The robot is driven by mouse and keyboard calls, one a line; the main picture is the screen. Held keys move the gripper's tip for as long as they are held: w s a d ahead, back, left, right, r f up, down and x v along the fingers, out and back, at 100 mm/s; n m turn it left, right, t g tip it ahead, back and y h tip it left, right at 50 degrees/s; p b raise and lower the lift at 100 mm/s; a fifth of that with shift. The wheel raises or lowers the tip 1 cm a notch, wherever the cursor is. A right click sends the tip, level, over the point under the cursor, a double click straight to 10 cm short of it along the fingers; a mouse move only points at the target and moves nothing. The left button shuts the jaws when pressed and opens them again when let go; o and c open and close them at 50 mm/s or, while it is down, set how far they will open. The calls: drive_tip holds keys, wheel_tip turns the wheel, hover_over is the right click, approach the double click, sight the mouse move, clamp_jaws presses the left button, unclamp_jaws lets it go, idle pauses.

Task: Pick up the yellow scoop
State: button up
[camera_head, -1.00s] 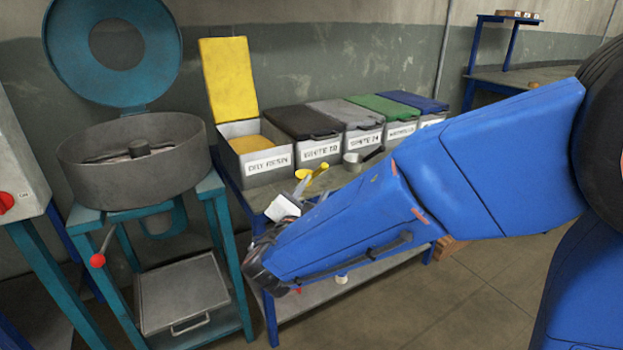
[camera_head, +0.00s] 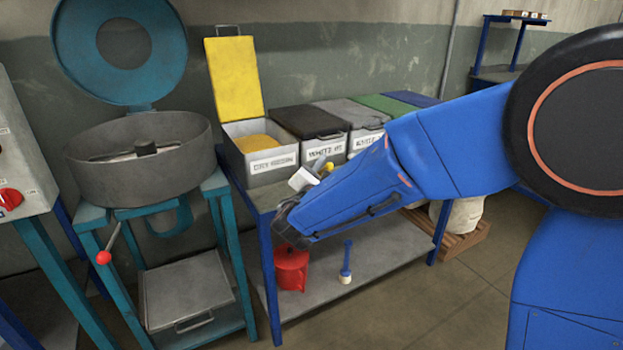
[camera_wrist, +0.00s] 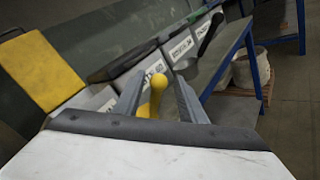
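The yellow scoop (camera_head: 326,168) shows only in part in the head view, on or just above the bench top behind my arm. In the wrist view a yellow rounded-end piece of the scoop (camera_wrist: 154,92) stands between my two grey fingers. My gripper (camera_wrist: 161,80) is open around it, with a visible gap on the right side; contact on the left side cannot be told. The scoop's lower part is hidden by my gripper.
A resin bin (camera_head: 262,170) with a raised yellow lid and several lidded bins stand along the back of the bench. A grey drum machine (camera_head: 140,165) is at left. A red container (camera_head: 291,268) sits on the lower shelf.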

drive_tip(key=x, duration=0.3)
drive_tip(key=shift+w+r, duration=0.1)
drive_tip(key=shift+w, duration=0.2)
drive_tip(key=shift+c, duration=0.2)
clamp_jaws()
wheel_tip(320, 180, up, 10)
idle(0.6)
